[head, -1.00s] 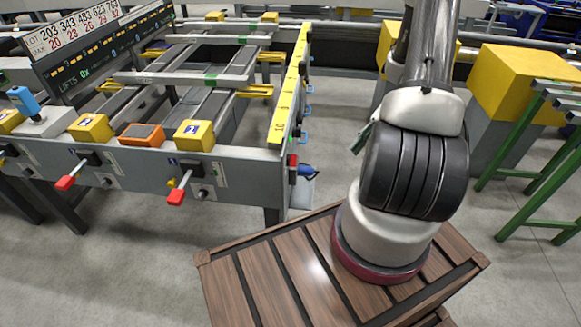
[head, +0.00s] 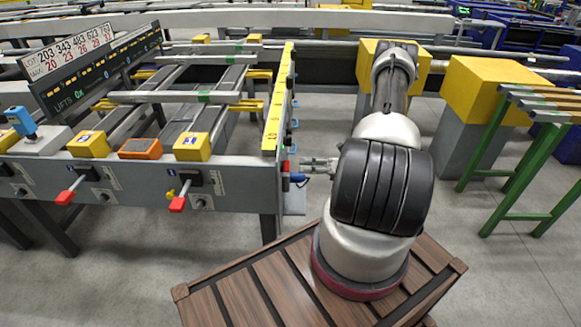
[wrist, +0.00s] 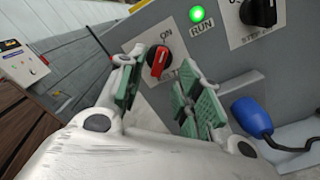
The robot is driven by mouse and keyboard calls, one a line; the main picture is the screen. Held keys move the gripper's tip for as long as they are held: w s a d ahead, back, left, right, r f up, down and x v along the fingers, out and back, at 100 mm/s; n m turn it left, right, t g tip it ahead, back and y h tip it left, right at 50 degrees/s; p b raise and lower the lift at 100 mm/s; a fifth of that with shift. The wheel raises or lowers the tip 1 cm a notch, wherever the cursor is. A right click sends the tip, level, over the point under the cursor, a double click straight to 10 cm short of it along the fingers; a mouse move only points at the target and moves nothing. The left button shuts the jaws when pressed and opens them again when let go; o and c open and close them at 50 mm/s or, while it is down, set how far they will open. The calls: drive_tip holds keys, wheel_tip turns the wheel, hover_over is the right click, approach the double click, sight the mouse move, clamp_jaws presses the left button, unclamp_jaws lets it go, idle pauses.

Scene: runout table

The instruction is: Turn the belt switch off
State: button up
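The belt switch, a red rotary knob (wrist: 158,62), sits on a white plate on the grey end panel in the wrist view. Its handle is slightly tilted, with its upper end toward the ON label. A green lamp marked RUN (wrist: 197,14) glows beside it. My gripper (wrist: 158,75) is open, with green pads on both fingers. The knob shows between the fingertips; I cannot tell whether they touch it. In the head view my gripper (head: 318,165) is at the right end of the runout table (head: 235,185).
A black knob (wrist: 262,12) on another plate and a blue plug-like part (wrist: 250,115) with a cable are close by on the right in the wrist view. Yellow blocks (head: 490,88) and a green stand (head: 525,165) stand right of my arm. Grey floor lies between.

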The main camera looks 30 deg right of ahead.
sight(285, 166)
drive_tip(key=x, duration=0.5)
drive_tip(key=shift+w, duration=0.1)
drive_tip(key=shift+a, duration=0.1)
drive_tip(key=shift+c, duration=0.2)
clamp_jaws()
